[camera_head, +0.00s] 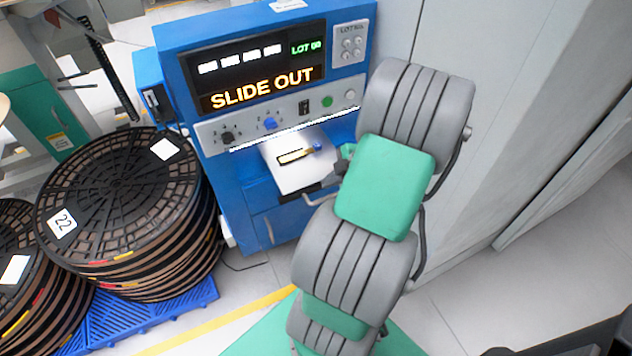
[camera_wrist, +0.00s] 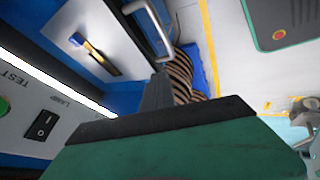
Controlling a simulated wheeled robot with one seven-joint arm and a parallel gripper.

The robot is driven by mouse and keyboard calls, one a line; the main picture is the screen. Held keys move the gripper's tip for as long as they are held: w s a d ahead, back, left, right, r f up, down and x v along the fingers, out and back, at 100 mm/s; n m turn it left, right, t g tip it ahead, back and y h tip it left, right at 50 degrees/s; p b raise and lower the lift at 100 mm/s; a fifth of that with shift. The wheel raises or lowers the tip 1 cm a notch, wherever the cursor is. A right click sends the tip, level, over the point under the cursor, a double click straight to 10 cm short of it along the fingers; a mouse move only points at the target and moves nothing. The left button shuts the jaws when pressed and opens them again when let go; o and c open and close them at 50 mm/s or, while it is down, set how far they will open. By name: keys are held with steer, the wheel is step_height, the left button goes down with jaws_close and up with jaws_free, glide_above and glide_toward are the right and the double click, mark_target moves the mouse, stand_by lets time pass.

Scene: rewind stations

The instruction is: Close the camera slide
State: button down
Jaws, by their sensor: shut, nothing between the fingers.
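The camera slide (camera_head: 287,177) is a white drawer-like plate standing out from the front of the blue machine (camera_head: 233,199). A gold and blue part lies in a dark slot on it. Its grey bar handle (camera_head: 322,194) is at the front end. The machine's display (camera_head: 262,88) reads "SLIDE OUT". My gripper (camera_head: 341,167) is shut and empty, just right of the slide near its handle; my arm hides part of that side. In the wrist view the slide (camera_wrist: 92,22) and handle (camera_wrist: 150,28) lie beyond my finger (camera_wrist: 158,92); I cannot tell whether they touch.
Tall stacks of dark reels (camera_head: 125,200) stand on a blue pallet (camera_head: 150,320) to the left, close to the machine. A grey cabinet wall (camera_head: 500,100) rises at the right. Knobs and buttons line the panel above the slide. A yellow floor line (camera_head: 225,318) runs in front.

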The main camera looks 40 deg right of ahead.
steer(key=w+f, duration=0.4)
steer(key=f, duration=0.4)
steer(key=shift+w+a+f+n, duration=0.15)
steer(key=shift+w+a+n, duration=0.15)
steer(key=shift+a, duration=0.1)
